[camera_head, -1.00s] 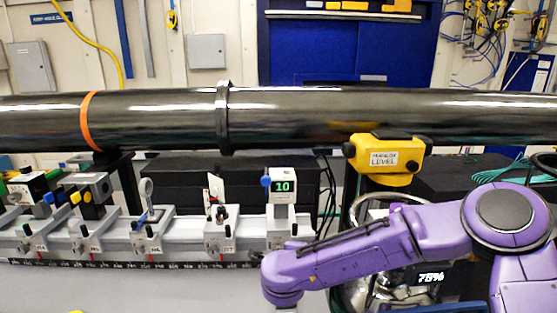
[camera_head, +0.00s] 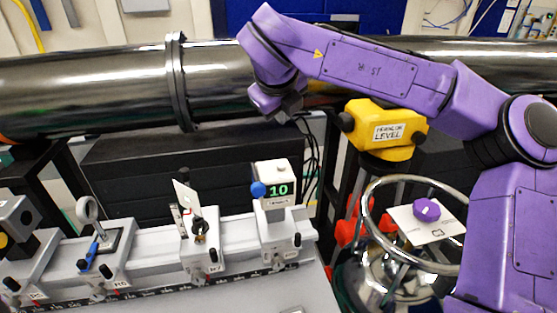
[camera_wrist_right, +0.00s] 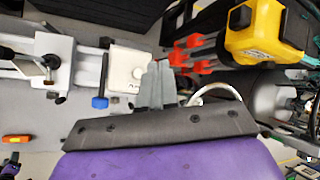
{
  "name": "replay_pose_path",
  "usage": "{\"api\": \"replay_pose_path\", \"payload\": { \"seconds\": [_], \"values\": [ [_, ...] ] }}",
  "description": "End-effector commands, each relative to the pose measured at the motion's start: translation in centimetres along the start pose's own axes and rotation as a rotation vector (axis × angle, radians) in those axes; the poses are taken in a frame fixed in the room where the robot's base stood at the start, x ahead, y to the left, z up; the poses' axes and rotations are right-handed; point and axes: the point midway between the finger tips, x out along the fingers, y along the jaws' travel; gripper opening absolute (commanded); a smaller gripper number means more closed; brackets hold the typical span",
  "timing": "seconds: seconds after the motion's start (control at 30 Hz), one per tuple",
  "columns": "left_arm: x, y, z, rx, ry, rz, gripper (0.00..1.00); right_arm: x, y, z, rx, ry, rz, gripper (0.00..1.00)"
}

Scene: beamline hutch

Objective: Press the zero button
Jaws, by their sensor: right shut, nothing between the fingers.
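A white detector head (camera_head: 271,171) with a green display reading 10 (camera_head: 279,190) and a blue knob (camera_head: 258,189) stands on a carriage on the bench rail. Its white top also shows in the right wrist view (camera_wrist_right: 124,66), with a small round button (camera_wrist_right: 138,73) on it. My right gripper (camera_head: 287,110) is raised above and behind the detector, in front of the dark pipe. In the right wrist view its fingers (camera_wrist_right: 157,82) are together and empty, just right of the white top in the picture, apart from it as far as I can tell. My left gripper is out of view.
A yellow level (camera_head: 385,131) on a red-legged stand is right of the detector. A steel vessel with a ring (camera_head: 372,235) stands at lower right. Other rail carriages (camera_head: 205,255) with optics are to the left. The dark pipe (camera_head: 110,95) runs behind.

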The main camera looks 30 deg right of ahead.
Motion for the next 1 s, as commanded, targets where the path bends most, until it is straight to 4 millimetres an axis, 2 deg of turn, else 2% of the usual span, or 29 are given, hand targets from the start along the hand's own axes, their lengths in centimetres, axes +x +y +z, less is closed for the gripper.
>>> {"api": "replay_pose_path", "payload": {
  "seconds": [0.27, 0.8, 1.0],
  "values": [
    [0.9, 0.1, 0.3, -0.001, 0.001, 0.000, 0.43, 1.1, 0.5, -0.3, -0.002, 0.002, -0.001, 0.00],
    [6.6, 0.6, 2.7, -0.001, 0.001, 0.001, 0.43, 7.0, 3.6, -3.5, -0.003, 0.002, -0.002, 0.00],
    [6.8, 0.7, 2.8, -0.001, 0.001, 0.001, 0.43, 7.3, 3.8, -3.7, -0.002, 0.001, -0.002, 0.00]
  ]
}}
